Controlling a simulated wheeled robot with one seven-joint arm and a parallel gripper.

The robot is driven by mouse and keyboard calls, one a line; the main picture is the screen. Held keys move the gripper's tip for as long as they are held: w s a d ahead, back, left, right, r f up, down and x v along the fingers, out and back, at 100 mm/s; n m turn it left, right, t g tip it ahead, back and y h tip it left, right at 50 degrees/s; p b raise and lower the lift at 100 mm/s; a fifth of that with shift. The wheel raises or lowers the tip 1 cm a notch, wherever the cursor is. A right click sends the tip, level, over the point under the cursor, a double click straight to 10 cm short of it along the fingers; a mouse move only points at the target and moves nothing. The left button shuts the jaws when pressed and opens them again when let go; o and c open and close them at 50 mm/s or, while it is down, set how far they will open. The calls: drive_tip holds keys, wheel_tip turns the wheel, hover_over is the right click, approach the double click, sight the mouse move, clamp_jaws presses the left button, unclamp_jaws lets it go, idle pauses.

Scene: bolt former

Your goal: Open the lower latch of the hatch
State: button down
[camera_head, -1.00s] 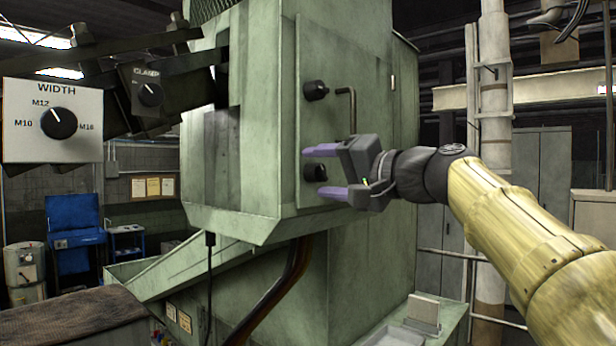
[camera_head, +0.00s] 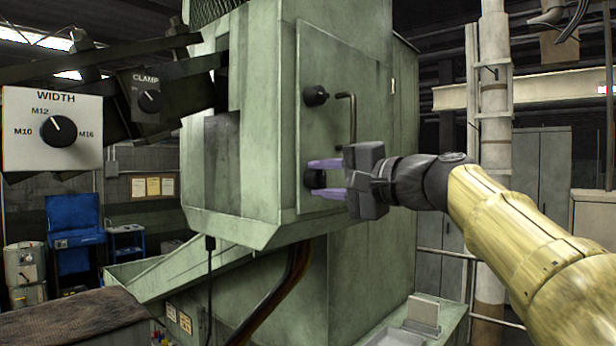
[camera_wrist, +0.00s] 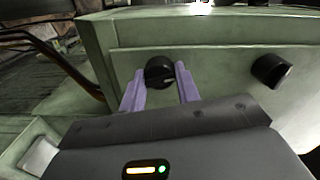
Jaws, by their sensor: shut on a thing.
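A WIDTH dial panel (camera_head: 52,130) and a CLAMP dial (camera_head: 148,100) stand at the left. Dark cables (camera_head: 290,275) hang below the machine housing.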

drive_tip(key=shift+m+p, duration=0.45)
drive_tip(key=shift+m, duration=0.45)
drive_tip(key=shift+m+p, duration=0.3)
drive_tip(key=shift+m, duration=0.7)
drive_tip(key=c, duration=0.8)
unclamp_jaws()
drive_tip(key=shift+w, duration=0.1)
drive_tip(key=shift+c, duration=0.2)
drive_tip(key=b+v, duration=0.3)
drive_tip(key=v, duration=0.5)
